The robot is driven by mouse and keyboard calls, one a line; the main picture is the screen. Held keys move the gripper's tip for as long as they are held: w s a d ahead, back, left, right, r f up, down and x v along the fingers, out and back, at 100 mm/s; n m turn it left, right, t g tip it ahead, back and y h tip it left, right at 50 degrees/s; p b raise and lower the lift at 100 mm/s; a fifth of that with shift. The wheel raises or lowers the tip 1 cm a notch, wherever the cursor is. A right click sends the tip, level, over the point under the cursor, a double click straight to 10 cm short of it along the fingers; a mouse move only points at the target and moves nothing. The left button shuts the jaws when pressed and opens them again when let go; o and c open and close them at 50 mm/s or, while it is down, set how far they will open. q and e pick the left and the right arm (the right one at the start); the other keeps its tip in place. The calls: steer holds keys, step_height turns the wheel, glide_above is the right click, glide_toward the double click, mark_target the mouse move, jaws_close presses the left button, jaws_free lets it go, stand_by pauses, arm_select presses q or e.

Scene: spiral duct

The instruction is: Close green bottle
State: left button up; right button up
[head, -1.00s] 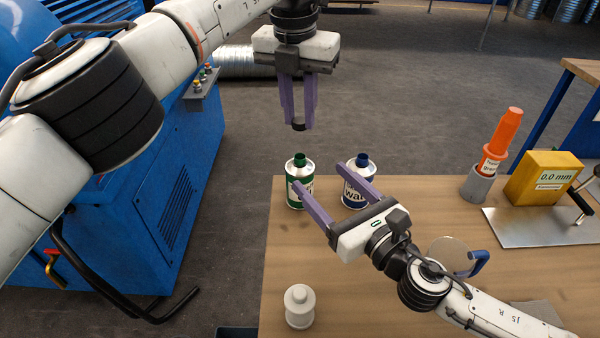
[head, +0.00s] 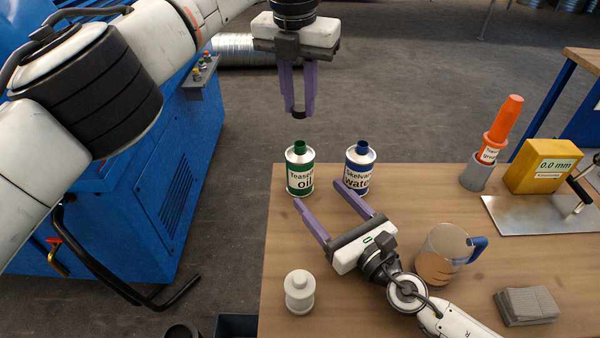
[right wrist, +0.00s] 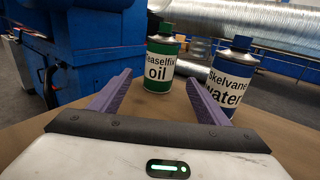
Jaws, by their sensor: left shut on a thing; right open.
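The green bottle (head: 300,168), labelled oil, stands upright near the table's far left corner. It also shows in the right wrist view (right wrist: 159,68), beyond the fingers. The blue bottle (head: 360,167), labelled water, stands upright just right of it and also shows in the right wrist view (right wrist: 232,85). My left gripper (head: 298,112) points down above the green bottle, shut on a small dark cap (head: 299,114), with a gap between cap and bottle neck. My right gripper (head: 318,194) is open and empty on the near side of the bottles, its fingers pointing at them.
A white container (head: 299,292) stands at the table's near left. A clear jug with a blue handle (head: 444,256) is right of my right gripper. An orange tube in a grey holder (head: 476,172), a yellow gauge block (head: 541,172) and grey pads (head: 526,306) lie right.

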steer(key=x, duration=0.7)
steer(key=shift+w+a, duration=0.2)
steer(key=c, duration=1.6)
arm_select(q)
glide_above(300, 143)
steer(key=shift+s+f, duration=0.2)
steer(key=shift+f, duration=2.3)
steer(key=shift+f, duration=0.9)
steer(key=shift+f, duration=0.55)
